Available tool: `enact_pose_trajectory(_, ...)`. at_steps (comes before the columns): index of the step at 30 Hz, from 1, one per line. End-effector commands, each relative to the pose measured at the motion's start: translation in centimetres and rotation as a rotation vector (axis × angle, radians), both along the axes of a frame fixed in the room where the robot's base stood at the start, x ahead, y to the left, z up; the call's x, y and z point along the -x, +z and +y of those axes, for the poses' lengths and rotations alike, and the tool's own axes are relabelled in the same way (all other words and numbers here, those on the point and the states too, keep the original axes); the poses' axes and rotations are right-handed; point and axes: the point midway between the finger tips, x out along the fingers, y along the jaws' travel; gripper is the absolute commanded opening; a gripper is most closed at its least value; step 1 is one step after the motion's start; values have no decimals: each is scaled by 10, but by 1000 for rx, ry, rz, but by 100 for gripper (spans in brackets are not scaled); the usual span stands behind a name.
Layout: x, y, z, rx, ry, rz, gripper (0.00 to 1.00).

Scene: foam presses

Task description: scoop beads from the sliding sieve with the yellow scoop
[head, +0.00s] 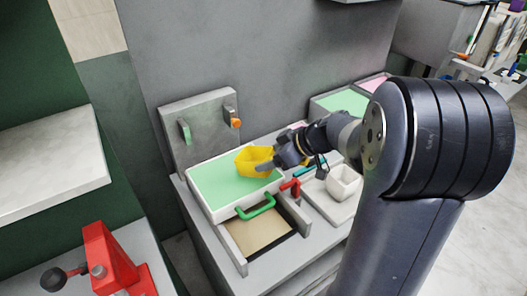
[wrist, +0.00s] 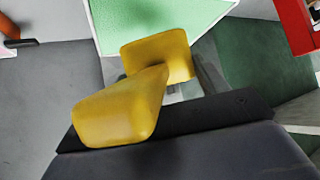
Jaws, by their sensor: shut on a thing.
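The sliding sieve is a white-rimmed tray (head: 213,214) with a green handle (head: 256,208) at its front. Pale green beads (head: 222,190) fill it with a flat, even surface. They also show at the top of the wrist view (wrist: 160,20). My gripper (head: 278,163) is shut on the yellow scoop (head: 252,160), which is over the back right part of the sieve. Whether the scoop touches the beads I cannot tell. In the wrist view the scoop (wrist: 120,112) fills the middle, and the inside of its bowl is hidden.
A grey back panel (head: 198,128) with a green lever and an orange knob stands behind the sieve. A tan-floored opening (head: 258,232) lies in front. A red lever (head: 291,187) and a small white cup (head: 343,182) are to the right. A red press (head: 112,262) stands front left.

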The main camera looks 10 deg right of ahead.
Motion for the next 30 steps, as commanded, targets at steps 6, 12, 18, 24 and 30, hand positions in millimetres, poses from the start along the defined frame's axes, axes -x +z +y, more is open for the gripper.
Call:
enact_pose_trajectory(6,-4,-4,6,96,5,74,43)
enact_pose_trajectory(12,-7,-14,11,205,6,154,43)
enact_pose_trajectory(18,-12,-24,16,319,7,240,43)
enact_pose_trajectory(24,-13,-41,17,334,1,254,43)
enact_pose_trajectory(30,-14,-55,19,334,1,255,43)
